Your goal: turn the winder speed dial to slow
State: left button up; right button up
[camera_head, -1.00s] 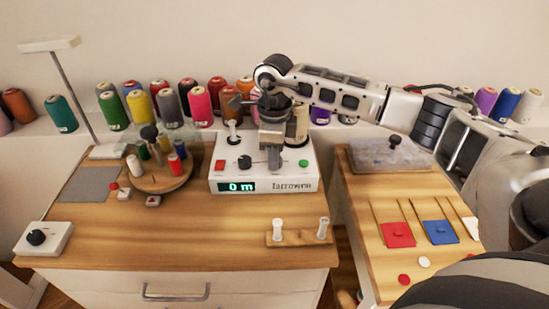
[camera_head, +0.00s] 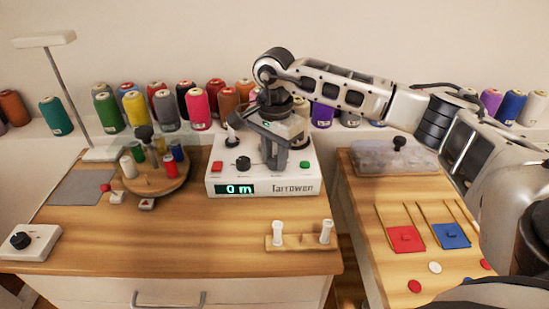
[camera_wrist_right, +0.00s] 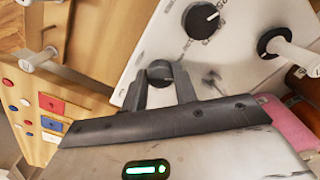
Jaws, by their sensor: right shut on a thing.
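The winder (camera_head: 225,180) is a white box at the back of the wooden table, with a green display reading "0 m". A black dial (camera_head: 243,163) with a pointer sits uncovered on its top; it also shows in the wrist view (camera_wrist_right: 202,20), with lettering too small to read. My right gripper (camera_head: 274,162) is over the winder, right of that dial. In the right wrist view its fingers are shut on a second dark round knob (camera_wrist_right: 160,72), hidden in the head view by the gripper. The held knob's pointer and markings cannot be read. My left gripper is out of view.
A red button (camera_head: 217,166) and a green button (camera_head: 304,164) flank the dials. Upright posts with a cone stand behind. A round spool stand (camera_head: 180,182) is left, a wooden holder with two white spools (camera_head: 300,241) in front. The table's front middle is clear.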

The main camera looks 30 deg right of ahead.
jog(key=n, duration=0.2)
jog(key=shift+n+b, duration=0.3)
jog(key=shift+b, duration=0.05)
jog(key=shift+r+n, duration=0.1)
jog(key=shift+n, duration=0.9)
pick_arm(q)
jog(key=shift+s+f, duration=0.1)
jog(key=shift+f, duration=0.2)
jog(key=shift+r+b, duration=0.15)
jog(key=shift+b, duration=0.15)
pick_arm(e)
jog(key=shift+n, duration=0.3)
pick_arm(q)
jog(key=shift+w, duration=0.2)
pick_arm(e)
jog(key=o, duration=1)
jog(key=shift+c, duration=0.2)
jog(key=shift+r, duration=0.1)
